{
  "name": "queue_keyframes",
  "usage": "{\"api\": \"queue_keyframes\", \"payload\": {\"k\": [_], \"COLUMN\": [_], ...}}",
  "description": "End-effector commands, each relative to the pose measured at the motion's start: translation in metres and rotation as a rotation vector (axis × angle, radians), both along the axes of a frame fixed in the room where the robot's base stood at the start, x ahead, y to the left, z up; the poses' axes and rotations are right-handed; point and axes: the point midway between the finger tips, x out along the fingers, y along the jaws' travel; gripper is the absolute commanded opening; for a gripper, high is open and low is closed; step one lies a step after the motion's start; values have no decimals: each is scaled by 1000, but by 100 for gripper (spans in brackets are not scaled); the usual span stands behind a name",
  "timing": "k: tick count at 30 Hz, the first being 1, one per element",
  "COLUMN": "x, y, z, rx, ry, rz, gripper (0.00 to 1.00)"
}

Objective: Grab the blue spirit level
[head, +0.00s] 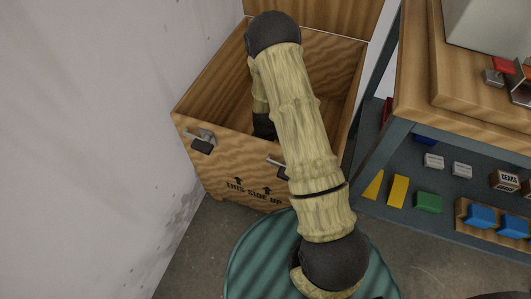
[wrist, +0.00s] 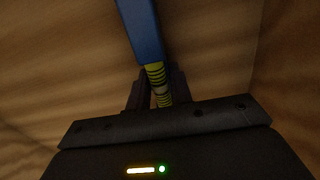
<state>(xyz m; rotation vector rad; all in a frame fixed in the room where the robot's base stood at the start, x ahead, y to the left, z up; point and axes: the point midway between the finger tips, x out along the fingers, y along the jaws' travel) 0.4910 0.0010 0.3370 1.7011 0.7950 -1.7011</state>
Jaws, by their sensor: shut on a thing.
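The blue spirit level (wrist: 143,32) shows in the wrist view as a long blue bar running up out of the top of the picture. Nearer my gripper it has a yellow and black striped part with a pale section. My gripper (wrist: 158,88) is shut on it, with a dark finger on either side of the striped part. The far end of the level is out of view. In the head view my arm reaches down into an open wooden crate (head: 228,172); my gripper and the level are hidden there.
Brown wooden surfaces surround my gripper in the wrist view. The crate has metal latches (head: 202,140) on its front and a raised lid (head: 325,14). A wall (head: 95,120) stands close on the left. A workbench (head: 460,125) with coloured blocks on its lower shelf stands on the right.

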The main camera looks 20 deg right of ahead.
Motion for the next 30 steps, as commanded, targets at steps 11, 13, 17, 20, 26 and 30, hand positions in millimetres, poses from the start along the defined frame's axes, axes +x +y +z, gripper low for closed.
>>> {"api": "queue_keyframes", "payload": {"k": [11, 13, 17, 20, 26, 30], "x": [0, 1, 1, 1, 0, 0], "y": [0, 0, 0, 0, 0, 0], "z": [34, 48, 75, 90, 101, 100], "rx": [0, 0, 0, -1, 0, 0], "ry": [-1, -4, -3, -2, -1, 0], "rz": [1, 0, 0, 1, 0, 0], "gripper": [0, 0, 0, 0, 0, 0]}}
